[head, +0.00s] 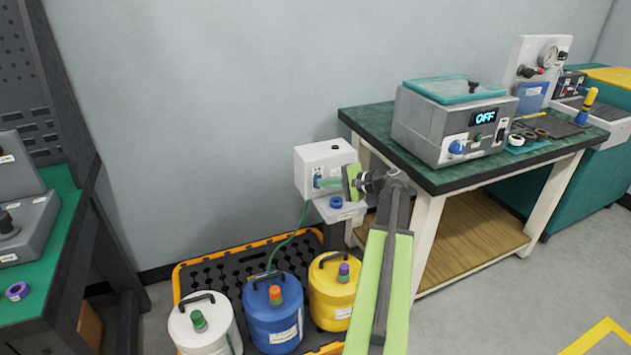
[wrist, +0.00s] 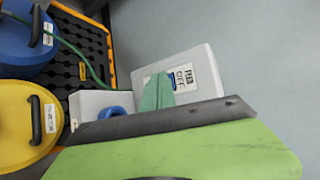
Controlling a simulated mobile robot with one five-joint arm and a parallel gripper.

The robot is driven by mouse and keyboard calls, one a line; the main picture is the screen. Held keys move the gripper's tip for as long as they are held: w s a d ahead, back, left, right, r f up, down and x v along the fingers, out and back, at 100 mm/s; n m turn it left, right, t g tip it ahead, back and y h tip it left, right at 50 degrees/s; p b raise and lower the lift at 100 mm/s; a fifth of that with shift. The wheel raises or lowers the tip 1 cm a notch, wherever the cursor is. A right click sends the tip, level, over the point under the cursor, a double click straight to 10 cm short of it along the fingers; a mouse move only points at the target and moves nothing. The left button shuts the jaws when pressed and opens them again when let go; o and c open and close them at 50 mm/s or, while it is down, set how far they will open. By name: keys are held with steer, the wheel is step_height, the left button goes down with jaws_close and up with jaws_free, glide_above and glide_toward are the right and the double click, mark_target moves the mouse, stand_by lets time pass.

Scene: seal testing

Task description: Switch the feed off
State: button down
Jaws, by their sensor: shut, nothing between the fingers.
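A white feed box (head: 318,158) is mounted on the wall, with a small blue switch part (head: 317,180) on its front face. A green hose (head: 303,217) runs from it down to the blue canister. My gripper (head: 330,183) is shut and empty, its green fingertips right at the box's front by the blue part. In the wrist view the fingertips (wrist: 158,93) lie over the lower part of the labelled face of the box (wrist: 205,70). They partly hide the blue part and the label (wrist: 181,72). I cannot tell whether they touch it or how the switch is set.
Below the box is a small white ledge with a blue ring (head: 336,202). White (head: 205,330), blue (head: 273,325) and yellow (head: 333,290) canisters stand on a black, orange-edged pallet. A green-topped bench (head: 385,130) to the right holds a device reading OFF.

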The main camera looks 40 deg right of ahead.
steer(key=shift+s+a+f, duration=0.1)
steer(key=shift+s+a, duration=0.15)
steer(key=shift+s, duration=0.4)
steer(key=shift+s, duration=0.1)
steer(key=s, duration=0.1)
steer(key=s+a, duration=0.1)
steer(key=s, duration=0.1)
steer(key=s+a, duration=0.1)
steer(key=shift+s+f+b, duration=0.2)
steer(key=shift+f+b, duration=0.1)
steer(key=shift+b, duration=0.05)
